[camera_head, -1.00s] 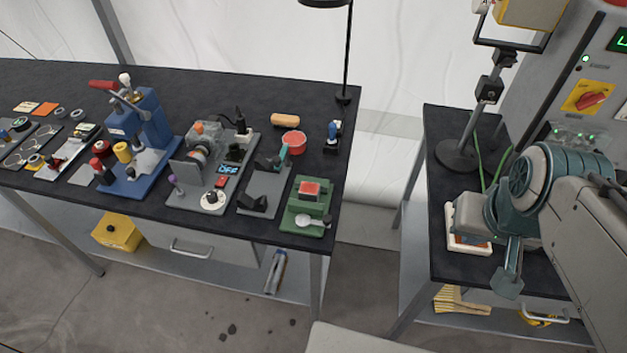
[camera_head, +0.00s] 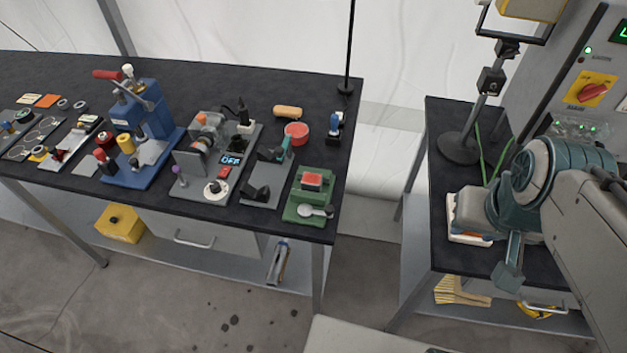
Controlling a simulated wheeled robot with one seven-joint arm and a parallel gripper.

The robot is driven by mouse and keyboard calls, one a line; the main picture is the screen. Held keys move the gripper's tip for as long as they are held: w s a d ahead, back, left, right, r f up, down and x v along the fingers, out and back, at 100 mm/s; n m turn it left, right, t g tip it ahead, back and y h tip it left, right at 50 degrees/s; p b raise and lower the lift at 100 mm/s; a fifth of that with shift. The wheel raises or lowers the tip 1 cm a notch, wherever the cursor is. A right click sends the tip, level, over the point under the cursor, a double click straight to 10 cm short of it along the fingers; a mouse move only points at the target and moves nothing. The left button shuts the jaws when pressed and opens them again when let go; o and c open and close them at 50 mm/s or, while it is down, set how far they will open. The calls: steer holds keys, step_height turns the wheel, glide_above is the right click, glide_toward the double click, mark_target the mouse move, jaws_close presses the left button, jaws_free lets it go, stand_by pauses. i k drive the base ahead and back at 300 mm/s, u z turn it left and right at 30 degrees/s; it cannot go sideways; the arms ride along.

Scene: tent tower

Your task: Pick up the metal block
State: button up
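I cannot single out the metal block with certainty. A small dark grey block (camera_head: 255,193) sits on a grey plate near the front right of the long black table (camera_head: 230,85). My arm comes in from the right, over the smaller black table (camera_head: 445,125). The teal end part of my gripper (camera_head: 508,274) hangs near that table's front edge. My arm hides much of what lies beneath it, and no opening between fingers shows.
A green fixture (camera_head: 303,208) with a red top, a grey device (camera_head: 213,165) and a blue press (camera_head: 145,125) stand on the long table. A lamp base (camera_head: 458,148) stands at the smaller table's back. A gap separates the tables.

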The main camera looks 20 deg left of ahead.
mark_target(312, 182)
steer(key=u, duration=0.5)
steer(key=k, duration=1.2)
steer(key=u, duration=1.25)
steer(key=i, duration=1.1)
steer(key=z, duration=0.75)
steer(key=i, duration=0.75)
steer(key=z, duration=0.85)
